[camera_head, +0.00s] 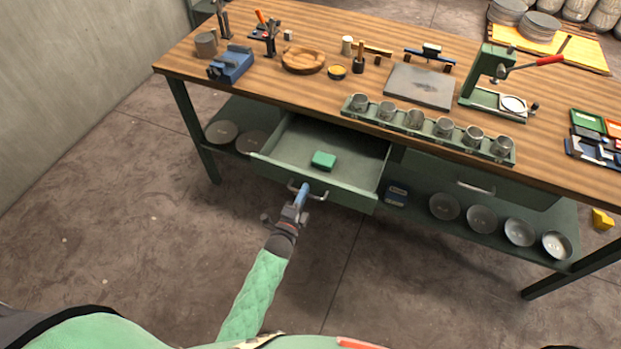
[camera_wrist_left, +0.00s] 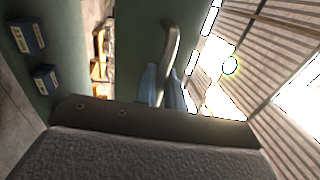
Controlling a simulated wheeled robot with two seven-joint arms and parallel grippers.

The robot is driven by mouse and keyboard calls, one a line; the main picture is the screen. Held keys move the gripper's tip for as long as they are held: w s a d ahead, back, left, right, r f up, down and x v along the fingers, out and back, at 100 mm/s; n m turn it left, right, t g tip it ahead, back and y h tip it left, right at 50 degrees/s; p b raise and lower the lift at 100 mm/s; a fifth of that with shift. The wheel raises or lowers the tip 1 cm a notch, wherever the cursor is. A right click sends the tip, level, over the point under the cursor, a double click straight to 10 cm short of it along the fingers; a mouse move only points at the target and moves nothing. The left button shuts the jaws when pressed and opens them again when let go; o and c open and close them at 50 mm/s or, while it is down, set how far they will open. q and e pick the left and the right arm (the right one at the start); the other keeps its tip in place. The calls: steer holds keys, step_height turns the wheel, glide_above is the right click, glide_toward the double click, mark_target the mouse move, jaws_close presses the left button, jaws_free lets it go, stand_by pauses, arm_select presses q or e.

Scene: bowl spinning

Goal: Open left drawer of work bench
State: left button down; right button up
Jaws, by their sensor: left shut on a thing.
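The left drawer (camera_head: 345,191) of the work bench (camera_head: 310,87) is pulled out, and its inside shows. A green block (camera_head: 323,160) lies in it. My left gripper (camera_head: 301,191) is shut on the drawer's metal handle (camera_head: 317,197) at the front. In the left wrist view the handle (camera_wrist_left: 171,40) runs between the blue fingers (camera_wrist_left: 165,88). The right drawer (camera_head: 480,180) is shut, with its own handle (camera_head: 475,188). My right gripper is not in view.
On the bench top stand a blue vise (camera_head: 231,64), a wooden bowl (camera_head: 303,60), a rack with several metal cups (camera_head: 428,128) and a green press (camera_head: 488,75). Metal bowls (camera_head: 482,219) stand on the lower shelf. The floor in front is clear.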

arm_select(q)
steer(key=shift+r+v, duration=0.1)
steer(key=shift+v, duration=0.5)
steer(key=shift+r+v, duration=0.15)
steer(key=shift+v, duration=0.45)
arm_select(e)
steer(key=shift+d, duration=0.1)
arm_select(q)
steer(key=c, duration=1.6)
jaws_free()
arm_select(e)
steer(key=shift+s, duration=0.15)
arm_select(q)
steer(key=shift+s, duration=0.1)
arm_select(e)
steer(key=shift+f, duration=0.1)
